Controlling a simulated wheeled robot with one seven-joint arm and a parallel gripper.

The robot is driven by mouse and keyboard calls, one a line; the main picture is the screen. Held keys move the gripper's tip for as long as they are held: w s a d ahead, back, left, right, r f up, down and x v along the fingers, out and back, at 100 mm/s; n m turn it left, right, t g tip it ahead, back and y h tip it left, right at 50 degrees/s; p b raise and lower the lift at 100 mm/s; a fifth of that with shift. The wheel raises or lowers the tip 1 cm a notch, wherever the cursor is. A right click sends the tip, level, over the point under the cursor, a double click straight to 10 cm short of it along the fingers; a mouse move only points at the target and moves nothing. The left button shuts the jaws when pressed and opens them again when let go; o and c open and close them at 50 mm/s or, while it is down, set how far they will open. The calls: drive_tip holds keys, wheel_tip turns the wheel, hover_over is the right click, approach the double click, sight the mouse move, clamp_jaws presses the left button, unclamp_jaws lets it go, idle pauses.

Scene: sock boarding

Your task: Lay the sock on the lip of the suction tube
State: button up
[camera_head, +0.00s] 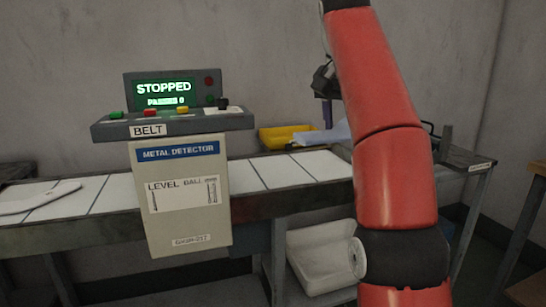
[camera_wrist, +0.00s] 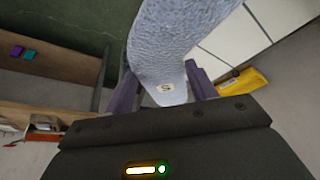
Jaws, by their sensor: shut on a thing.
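My gripper (camera_wrist: 163,86) is shut on that end, with one purple finger on each side. In the head view my gripper (camera_head: 326,112) is partly behind my red arm, above the far part of the belt. The pale blue sock (camera_head: 322,136) shows below it, stretching left. I cannot make out the suction tube or its lip in either view.
A metal detector (camera_head: 182,195) with a screen reading STOPPED stands at the belt (camera_head: 265,172). A yellow tray (camera_head: 283,136) sits behind the belt. A white bin (camera_head: 318,262) is below it. A wooden shelf (camera_wrist: 50,62) shows at the left in the wrist view.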

drive_tip(key=shift+s, duration=0.2)
drive_tip(key=shift+w+f, duration=0.3)
drive_tip(key=shift+f, duration=0.2)
drive_tip(key=shift+s+f, duration=0.2)
drive_tip(key=shift+f, duration=0.7)
drive_tip(key=s+f+n+y, duration=0.1)
drive_tip(key=s+f+n, duration=0.1)
drive_tip(key=f, duration=2.6)
drive_tip(key=s+f+n+y, duration=0.1)
drive_tip(key=s+f+n, duration=0.2)
drive_tip(key=f, duration=2.5)
drive_tip(key=shift+s+d+f+t, duration=0.15)
drive_tip(key=shift+s+d+t, duration=0.15)
drive_tip(key=shift+d, duration=0.15)
